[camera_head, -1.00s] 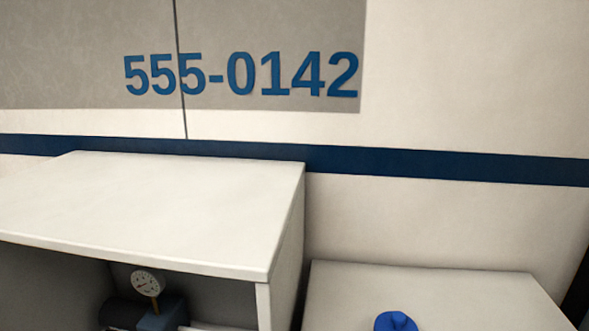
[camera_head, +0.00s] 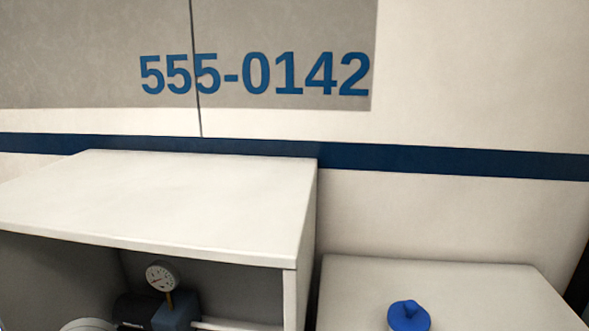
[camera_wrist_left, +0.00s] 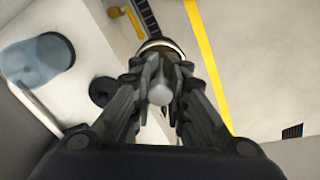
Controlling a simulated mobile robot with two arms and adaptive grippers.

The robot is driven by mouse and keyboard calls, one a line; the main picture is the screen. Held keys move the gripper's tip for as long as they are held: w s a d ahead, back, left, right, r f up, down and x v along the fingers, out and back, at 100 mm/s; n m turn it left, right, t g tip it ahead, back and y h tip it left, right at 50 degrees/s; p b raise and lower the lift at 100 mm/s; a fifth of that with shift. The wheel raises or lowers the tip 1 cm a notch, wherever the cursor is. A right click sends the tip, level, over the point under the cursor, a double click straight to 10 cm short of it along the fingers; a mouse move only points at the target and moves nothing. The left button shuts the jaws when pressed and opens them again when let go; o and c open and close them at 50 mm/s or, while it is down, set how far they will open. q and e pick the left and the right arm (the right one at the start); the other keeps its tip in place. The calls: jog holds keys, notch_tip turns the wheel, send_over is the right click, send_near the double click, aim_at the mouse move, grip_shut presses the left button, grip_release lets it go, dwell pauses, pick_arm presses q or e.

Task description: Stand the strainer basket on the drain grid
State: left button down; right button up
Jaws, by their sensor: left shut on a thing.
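My left gripper (camera_wrist_left: 158,80) shows in the left wrist view, its two dark fingers closed around a grey knob or post. The knob appears to belong to a round metal piece with a pale rim beyond the fingertips, probably the strainer basket (camera_wrist_left: 160,47); the fingers hide most of it. I cannot pick out the drain grid for certain. A dark slotted strip (camera_wrist_left: 149,17) lies at the top and a small dark slotted patch (camera_wrist_left: 292,131) at the right. Neither gripper shows in the head view, and my right gripper is in no view.
In the head view, a white cabinet (camera_head: 190,200) with an open front holds a pressure gauge (camera_head: 161,277). A blue knobbed object (camera_head: 408,316) sits on a lower white top (camera_head: 460,285). The wrist view shows a blue translucent container (camera_wrist_left: 38,60) and a yellow floor line (camera_wrist_left: 207,60).

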pick_arm(q)
jog(key=w+d+r+m, duration=0.2)
jog(key=w+d+m, duration=0.1)
jog(key=m, duration=0.7)
jog(key=shift+w+d+r+m, duration=0.3)
jog(key=shift+w+d+r, duration=0.1)
jog(key=shift+w, duration=0.35)
jog(key=shift+d, duration=0.15)
